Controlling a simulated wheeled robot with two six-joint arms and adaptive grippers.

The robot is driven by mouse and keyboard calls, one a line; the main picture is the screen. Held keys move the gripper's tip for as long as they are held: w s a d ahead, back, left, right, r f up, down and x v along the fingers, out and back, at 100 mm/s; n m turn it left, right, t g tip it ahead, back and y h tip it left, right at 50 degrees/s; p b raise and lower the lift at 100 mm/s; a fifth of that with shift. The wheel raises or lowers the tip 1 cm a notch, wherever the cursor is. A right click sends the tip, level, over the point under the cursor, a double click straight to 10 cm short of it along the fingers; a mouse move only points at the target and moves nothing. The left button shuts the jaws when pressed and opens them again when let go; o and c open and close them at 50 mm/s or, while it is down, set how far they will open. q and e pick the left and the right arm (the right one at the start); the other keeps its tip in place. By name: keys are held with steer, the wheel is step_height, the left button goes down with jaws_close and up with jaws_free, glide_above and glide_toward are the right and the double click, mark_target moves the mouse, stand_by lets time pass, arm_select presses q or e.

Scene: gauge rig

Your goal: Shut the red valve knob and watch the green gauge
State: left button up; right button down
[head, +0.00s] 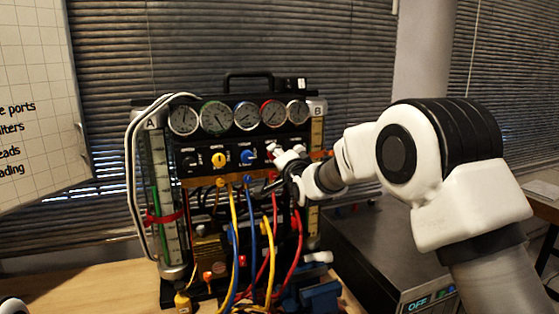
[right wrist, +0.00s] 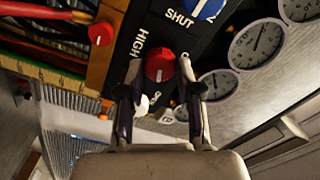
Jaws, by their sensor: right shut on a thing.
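The red valve knob (right wrist: 160,66) shows in the right wrist view, on the black panel below the word HIGH. My right gripper (right wrist: 160,76) has a finger on each side of it and is shut on it. In the head view my right gripper (head: 285,162) is at the right end of the knob row and hides most of the knob. The green-rimmed gauge (head: 215,117) is second from the left in the gauge row; its needle is too small to read.
A blue knob (head: 247,156) and a yellow knob (head: 218,160) sit left of my right gripper. Yellow, blue and red hoses (head: 252,240) hang below the panel. A grey metal box (head: 375,245) stands to the right.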

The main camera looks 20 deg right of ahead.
steer(key=shift+a+m+b, duration=0.1)
steer(key=shift+m+b, duration=0.2)
steer(key=shift+m, duration=1.6)
steer(key=shift+w+r, duration=0.1)
steer(key=c, duration=0.9)
jaws_free()
steer(key=shift+o, duration=0.7)
steer(key=shift+w+a, duration=0.25)
steer(key=shift+a, duration=0.05)
steer(key=s, duration=1.2)
steer(key=shift+d+f, duration=0.2)
